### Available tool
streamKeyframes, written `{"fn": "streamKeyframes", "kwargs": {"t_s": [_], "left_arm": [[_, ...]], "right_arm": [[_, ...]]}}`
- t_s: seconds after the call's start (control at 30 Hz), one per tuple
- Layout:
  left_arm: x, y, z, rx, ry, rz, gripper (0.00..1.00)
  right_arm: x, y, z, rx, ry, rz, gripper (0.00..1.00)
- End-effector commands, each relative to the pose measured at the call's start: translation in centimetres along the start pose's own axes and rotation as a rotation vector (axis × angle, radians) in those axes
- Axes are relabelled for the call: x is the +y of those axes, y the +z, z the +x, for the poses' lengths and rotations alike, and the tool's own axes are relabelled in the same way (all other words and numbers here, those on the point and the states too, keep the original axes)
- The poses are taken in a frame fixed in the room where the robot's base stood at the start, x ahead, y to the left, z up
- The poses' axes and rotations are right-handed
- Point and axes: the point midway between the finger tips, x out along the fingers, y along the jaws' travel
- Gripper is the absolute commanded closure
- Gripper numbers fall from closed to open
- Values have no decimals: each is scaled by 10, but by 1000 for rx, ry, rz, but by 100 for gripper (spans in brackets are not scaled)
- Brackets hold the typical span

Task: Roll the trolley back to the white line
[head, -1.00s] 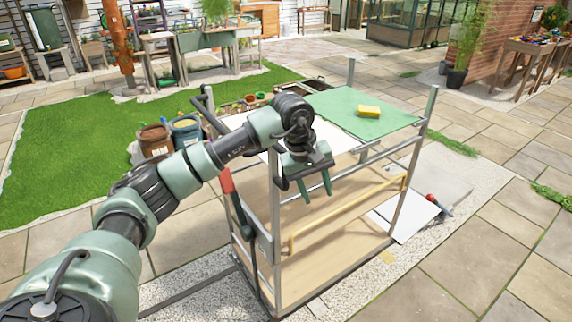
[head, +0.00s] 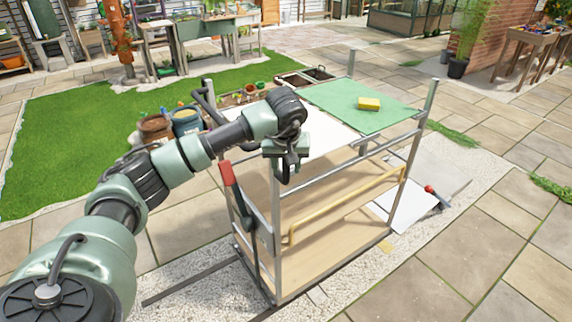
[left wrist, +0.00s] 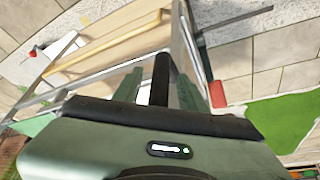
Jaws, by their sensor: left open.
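The trolley (head: 340,225) has a grey metal frame, pale wooden shelves and a yellow rail along its side. It stands on a pale gravel strip. A black push handle (head: 208,107) is at its left end, partly hidden by my arm. My left gripper (head: 286,160) is at the near end of this handle, pointing down. In the left wrist view, the open fingers (left wrist: 158,90) lie on either side of a black bar (left wrist: 161,72), apparently the handle. A red-gripped lever (head: 227,174) is on the near left post. I cannot make out a white line. My right gripper is out of view.
A green mat (head: 340,97) with a yellow sponge (head: 369,103) lies on the trolley top. A white board (head: 410,205) lies on the ground beyond the trolley. Pots (head: 186,120) stand behind its left end. Paving at the front right is clear.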

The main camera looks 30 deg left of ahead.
Motion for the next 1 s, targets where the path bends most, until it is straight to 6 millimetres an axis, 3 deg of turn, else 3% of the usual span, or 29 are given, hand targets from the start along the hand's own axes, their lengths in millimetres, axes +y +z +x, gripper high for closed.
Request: {"fn": "streamKeyframes", "kwargs": {"t_s": [0.17, 0.3, 1.0], "left_arm": [[0, 0, 0, 0, 0, 0, 61], [0, 0, 0, -1, 0, 0, 100], [0, 0, 0, -2, 0, -1, 100]], "right_arm": [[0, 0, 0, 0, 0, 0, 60], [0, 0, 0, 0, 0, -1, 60], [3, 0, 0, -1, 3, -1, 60]]}}
